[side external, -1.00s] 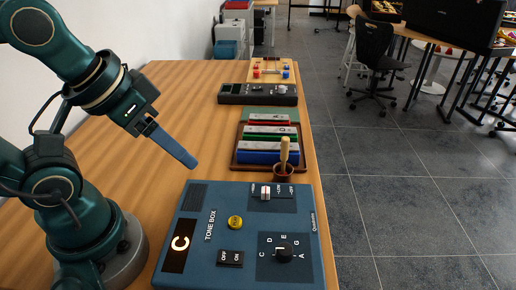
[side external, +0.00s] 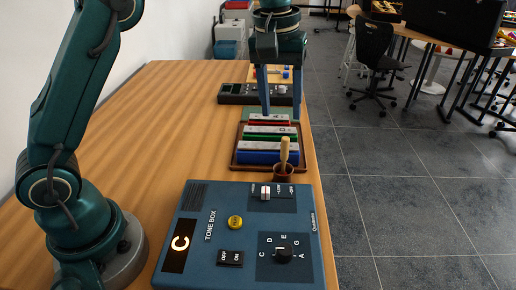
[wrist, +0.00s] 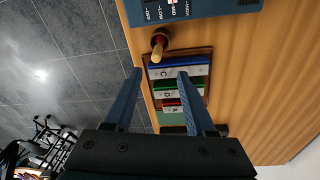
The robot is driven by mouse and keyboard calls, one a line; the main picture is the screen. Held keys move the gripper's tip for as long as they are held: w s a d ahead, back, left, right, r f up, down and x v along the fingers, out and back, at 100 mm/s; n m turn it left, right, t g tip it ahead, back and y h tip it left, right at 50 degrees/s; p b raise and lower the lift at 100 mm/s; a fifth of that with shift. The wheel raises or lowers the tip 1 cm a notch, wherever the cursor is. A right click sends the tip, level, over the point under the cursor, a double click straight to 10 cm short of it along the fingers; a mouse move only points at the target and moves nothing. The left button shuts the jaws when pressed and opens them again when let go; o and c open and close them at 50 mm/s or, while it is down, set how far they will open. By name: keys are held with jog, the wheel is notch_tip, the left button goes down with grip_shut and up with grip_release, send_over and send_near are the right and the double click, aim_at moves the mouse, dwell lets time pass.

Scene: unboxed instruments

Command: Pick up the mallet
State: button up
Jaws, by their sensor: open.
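The mallet (side external: 285,149) stands upright with its pale wooden handle up, in a small dark red cup (side external: 283,172) at the table's right edge. Its head is hidden in the cup. In the wrist view the mallet (wrist: 157,52) shows just beyond the fingertips, towards the top. My gripper (side external: 281,116) is open and empty, with both blue fingers pointing down. It hangs over the coloured bars, behind and above the mallet in the side view. The fingers also show apart in the wrist view (wrist: 160,72).
A wooden tray (side external: 237,163) of coloured bars lies beside the cup. The blue tone box (side external: 211,262) is in front. A dark device (side external: 230,97) lies behind the tray, partly covered by my gripper. The left side of the table (side external: 170,130) is clear.

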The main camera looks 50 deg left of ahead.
jog(key=g, duration=0.1)
send_over(284, 160)
jog(key=f, duration=0.5)
jog(key=shift+w+a+f, duration=0.15)
jog(key=shift+w+a, duration=0.15)
jog(key=shift+w, duration=0.05)
jog(key=shift+s+f, duration=0.1)
jog(key=shift+f, duration=2.75)
grip_shut()
